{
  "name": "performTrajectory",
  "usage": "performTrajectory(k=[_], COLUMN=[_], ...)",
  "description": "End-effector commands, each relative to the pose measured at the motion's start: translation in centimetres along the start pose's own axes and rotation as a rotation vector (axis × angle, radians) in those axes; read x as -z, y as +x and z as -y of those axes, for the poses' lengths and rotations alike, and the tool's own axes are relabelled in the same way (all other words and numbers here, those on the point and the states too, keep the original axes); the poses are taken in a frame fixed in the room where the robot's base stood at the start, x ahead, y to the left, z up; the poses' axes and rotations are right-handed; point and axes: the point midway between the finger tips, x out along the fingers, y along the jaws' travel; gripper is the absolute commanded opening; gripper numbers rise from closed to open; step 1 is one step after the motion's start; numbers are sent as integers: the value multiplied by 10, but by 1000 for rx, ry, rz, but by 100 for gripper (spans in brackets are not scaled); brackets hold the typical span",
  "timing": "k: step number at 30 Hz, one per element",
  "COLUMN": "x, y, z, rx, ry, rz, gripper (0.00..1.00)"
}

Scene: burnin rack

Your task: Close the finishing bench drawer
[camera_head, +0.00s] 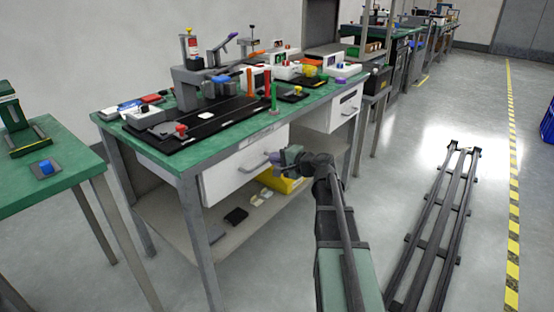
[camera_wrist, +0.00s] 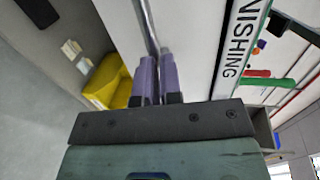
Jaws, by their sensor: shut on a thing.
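The finishing bench (camera_head: 240,127) has a green top on grey legs. Its wide white drawer (camera_head: 227,172) is under the front edge, with a bar handle (camera_head: 252,165); how far it stands out is hard to tell. My gripper (camera_head: 276,162) is at the right part of this handle. In the wrist view, the two purple fingers of my gripper (camera_wrist: 157,80) are shut on the handle bar (camera_wrist: 147,25), in front of the white drawer face (camera_wrist: 188,40). The drawer's inside is hidden.
A second, smaller white drawer (camera_head: 346,109) is at the bench's right end. A yellow bin (camera_head: 284,181) sits on the lower shelf (camera_head: 228,247) beneath. Tools and fixtures crowd the bench top. A dark floor rail (camera_head: 432,230) lies to the right, with clear floor around it.

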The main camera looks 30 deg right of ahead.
Motion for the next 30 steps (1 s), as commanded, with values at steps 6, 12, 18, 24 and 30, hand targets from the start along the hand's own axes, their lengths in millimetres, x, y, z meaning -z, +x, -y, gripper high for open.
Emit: performTrajectory(k=[6,12,18,24,30], x=[-3,-6,-5,-4,-7], y=[-24,-83,-127,-139,-139], z=[5,7,5,3,1], rx=[4,5,4,4,-6], ry=[0,-2,-3,-3,-13], rz=[2,4,7,9,22], gripper=[0,0,0,0,0])
